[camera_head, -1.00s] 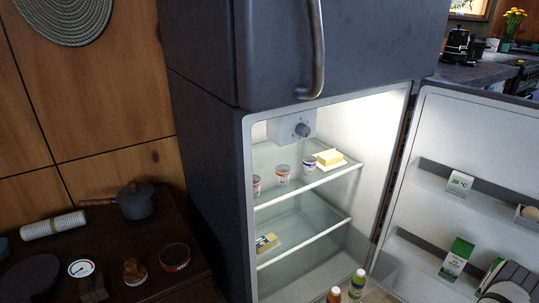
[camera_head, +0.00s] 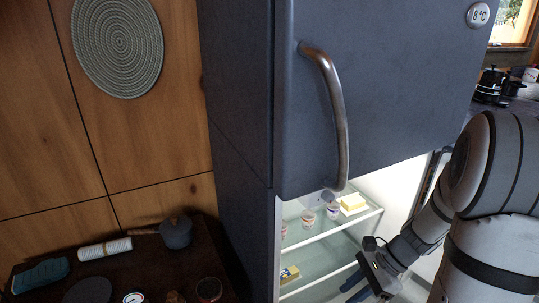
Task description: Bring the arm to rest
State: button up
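My arm (camera_head: 490,200) reaches in from the right edge of the head view and bends down toward the lower middle. My gripper (camera_head: 350,291) is low, in front of the open fridge compartment. Its two dark fingers point down and left, look apart, and hold nothing that I can see. The frame's bottom edge is close below the fingers. My arm hides most of the fridge door and part of the interior.
The dark fridge (camera_head: 240,130) has a shut upper door with a curved handle (camera_head: 338,120). Inside are small cups (camera_head: 308,216), butter (camera_head: 352,203) and a yellow-blue packet (camera_head: 289,274). At lower left, a dark table (camera_head: 205,262) bears a pot (camera_head: 176,233) and a white roll (camera_head: 105,249).

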jog(key=s+a+r+n+t+h+p, duration=0.1)
jog(key=s+r+n+h+p, duration=0.1)
jog(key=r+n, duration=0.3)
jog(key=s+a+r+n+t+h+p, duration=0.1)
jog(key=r+n+p, duration=0.4)
jog(key=r, duration=0.6)
jog(key=s+a+r+n+t+h+p, duration=0.1)
jog(key=s+r+n+h+p, duration=0.3)
jog(key=r, duration=0.5)
jog(key=shift+s+a+n+t+h, duration=0.3)
jog(key=shift+s+a+n, duration=0.35)
jog(key=shift+n, duration=0.55)
jog(key=shift+w+a, duration=0.1)
jog(key=shift+w, duration=0.05)
